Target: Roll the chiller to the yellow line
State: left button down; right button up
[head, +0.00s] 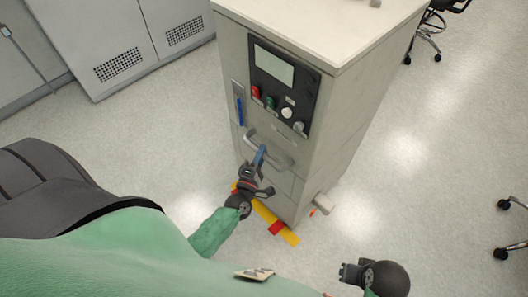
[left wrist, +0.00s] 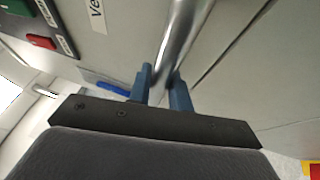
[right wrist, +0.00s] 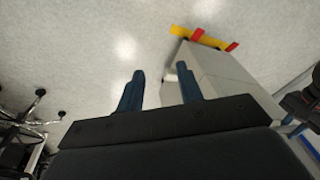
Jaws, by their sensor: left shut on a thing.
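The chiller (head: 275,110) is a tall grey cabinet with a pale top, a dark control panel (head: 283,82) and a metal bar handle (head: 283,160) on its front. My left gripper (head: 259,156) is shut on the handle; the left wrist view shows its blue fingers on both sides of the metal bar (left wrist: 185,35). The yellow line (head: 264,213), with red pieces on it, lies on the floor at the foot of the chiller's front; part of it is hidden by my left gripper. My right gripper (right wrist: 161,88) is open and empty, low and apart from the chiller.
Grey cabinets with vents (head: 120,65) stand at the back left. A wheeled chair (head: 425,40) is at the far right, and another chair base (head: 505,230) shows at the right edge. The pale floor right of the chiller is clear.

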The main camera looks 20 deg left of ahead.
pick_arm(q)
jog(key=shift+w+a+r, duration=0.1)
jog(key=shift+r, duration=0.1)
jog(key=c, duration=1.3)
grip_release()
jog(key=shift+f, duration=0.1)
pick_arm(e)
jog(key=shift+a, duration=0.1)
pick_arm(q)
jog(key=shift+s+f, duration=0.2)
jog(key=shift+s, duration=0.25)
jog(key=s+f+b, duration=0.1)
jog(key=s+b, duration=0.1)
jog(key=s, duration=0.5)
jog(key=shift+d, duration=0.2)
pick_arm(e)
jog(key=shift+t+y, duration=0.4)
jog(key=shift+w+a+f, duration=0.3)
jog(key=shift+a+f, duration=0.35)
jog(key=shift+f, duration=0.2)
jog(key=shift+w+a+f, duration=0.25)
jog(key=shift+a+f, duration=0.4)
jog(key=shift+f, duration=0.15)
pick_arm(q)
jog(key=shift+w, duration=0.1)
pick_arm(e)
jog(key=shift+w+a+r, duration=0.1)
jog(key=shift+r, duration=0.05)
